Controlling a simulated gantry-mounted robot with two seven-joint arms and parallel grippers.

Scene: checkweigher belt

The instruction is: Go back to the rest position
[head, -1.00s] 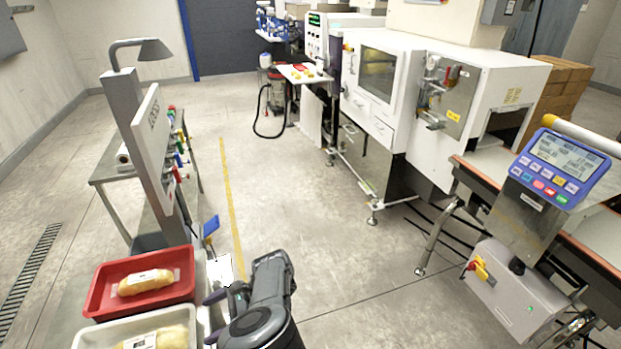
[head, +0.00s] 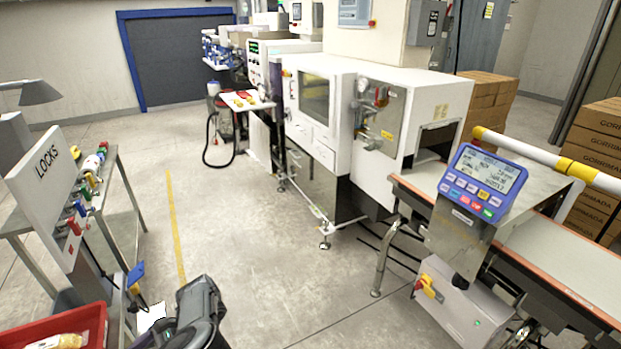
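One of my arms (head: 200,305) shows at the bottom of the head view, left of the middle, over the floor and beside the red tray. Its fingertips cannot be made out, so I cannot tell whether that gripper is open or shut, or whether it holds anything. No second arm shows. The red tray (head: 92,318) is at the bottom left corner, partly cut off, with a pale wrapped item (head: 55,342) in it.
The checkweigher belt (head: 570,262) with its blue display panel (head: 474,182) stands on the right. A white machine (head: 330,110) is at the back. The lock board (head: 48,165) and its table stand on the left. Open floor (head: 270,270) lies between them.

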